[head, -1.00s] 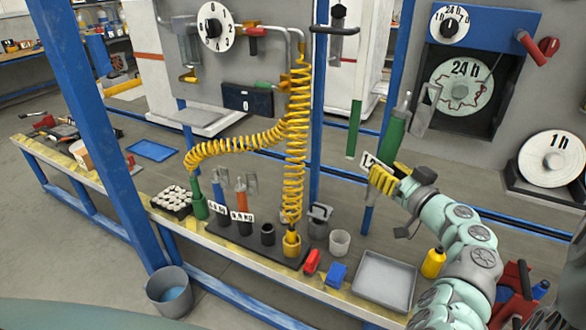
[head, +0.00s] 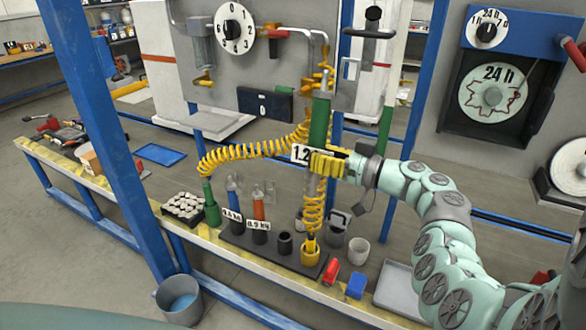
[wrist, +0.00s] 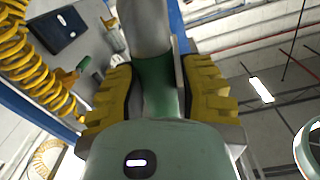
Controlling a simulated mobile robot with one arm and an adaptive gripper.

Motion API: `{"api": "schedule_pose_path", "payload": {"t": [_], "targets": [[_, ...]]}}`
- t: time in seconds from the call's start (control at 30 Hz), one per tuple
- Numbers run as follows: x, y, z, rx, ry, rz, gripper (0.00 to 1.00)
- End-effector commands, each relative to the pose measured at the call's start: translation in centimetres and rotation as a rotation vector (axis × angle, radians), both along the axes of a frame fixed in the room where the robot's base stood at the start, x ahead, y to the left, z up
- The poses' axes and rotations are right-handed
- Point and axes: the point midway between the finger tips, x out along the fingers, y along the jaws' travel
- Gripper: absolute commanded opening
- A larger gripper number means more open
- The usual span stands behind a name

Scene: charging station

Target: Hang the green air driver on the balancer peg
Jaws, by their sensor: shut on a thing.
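The green air driver (head: 319,122) is upright in the head view, with a white "1.2" tag beside it. My gripper (head: 327,163) has its yellow fingers closed around the driver's lower part. In the wrist view the green body (wrist: 158,88) sits between the two yellow fingers, with a grey part above it. The driver is in front of the grey panel and the yellow coiled hose. A dark hanging piece with a crossbar (head: 367,31) is up and to the right of the driver; I cannot tell whether it carries the balancer peg.
A dark rack (head: 270,250) on the bench holds blue (head: 232,191) and orange (head: 258,206) drivers. The yellow hose (head: 245,152) hangs close behind my gripper. A blue post (head: 110,140) stands left.

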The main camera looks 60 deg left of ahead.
Motion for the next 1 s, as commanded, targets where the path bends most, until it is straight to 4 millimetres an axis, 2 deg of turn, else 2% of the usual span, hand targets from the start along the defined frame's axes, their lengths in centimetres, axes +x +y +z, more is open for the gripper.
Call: {"api": "schedule_pose_path", "payload": {"t": [1.0], "targets": [[4.1, 2.3, -0.4, 0.007, 0.001, 0.000, 0.00]]}}
